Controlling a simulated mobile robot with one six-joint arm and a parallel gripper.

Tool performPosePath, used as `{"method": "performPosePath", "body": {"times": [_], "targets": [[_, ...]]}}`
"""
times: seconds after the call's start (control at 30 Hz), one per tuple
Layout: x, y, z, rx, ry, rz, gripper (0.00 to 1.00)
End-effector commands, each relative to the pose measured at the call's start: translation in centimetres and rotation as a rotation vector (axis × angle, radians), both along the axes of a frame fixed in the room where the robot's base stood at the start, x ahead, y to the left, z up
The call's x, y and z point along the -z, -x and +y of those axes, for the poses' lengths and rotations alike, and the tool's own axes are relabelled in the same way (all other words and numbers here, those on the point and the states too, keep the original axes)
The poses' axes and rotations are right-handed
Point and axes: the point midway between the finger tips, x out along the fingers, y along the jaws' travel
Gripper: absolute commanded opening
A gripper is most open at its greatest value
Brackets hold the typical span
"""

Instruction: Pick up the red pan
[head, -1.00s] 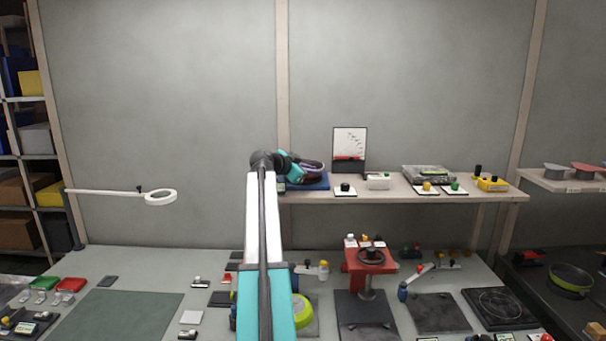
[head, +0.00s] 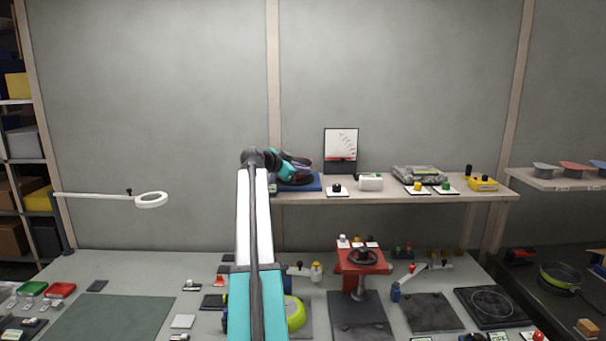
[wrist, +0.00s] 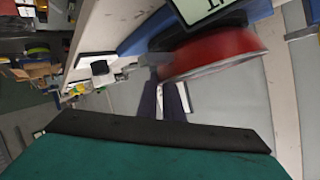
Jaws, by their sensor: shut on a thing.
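The red pan (wrist: 212,54) shows in the wrist view, tilted, with its grey handle end toward the left. My gripper (wrist: 163,88) is shut on the pan at the handle; the exact contact is hard to make out. In the head view my gripper (head: 298,168) is at the left end of the wall shelf, over a blue mat (head: 312,185). There the pan is mostly hidden by my wrist and looks dark. I cannot tell whether the pan touches the mat.
The wall shelf (head: 400,197) also carries a white board (head: 341,144), a white box (head: 370,182), a grey case (head: 418,174) and a yellow box (head: 482,184). Below, a red press (head: 362,262) stands on the bench.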

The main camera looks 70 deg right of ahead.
Motion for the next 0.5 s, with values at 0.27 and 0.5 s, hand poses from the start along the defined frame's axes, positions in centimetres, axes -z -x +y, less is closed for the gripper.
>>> {"method": "performPosePath", "body": {"times": [0.27, 0.5], "targets": [[-2.1, 0.0, -0.1, 0.0, 0.006, -0.001, 0.0], [-2.5, 0.4, 1.7, 0.0, 0.006, -0.001, 0.0]]}}
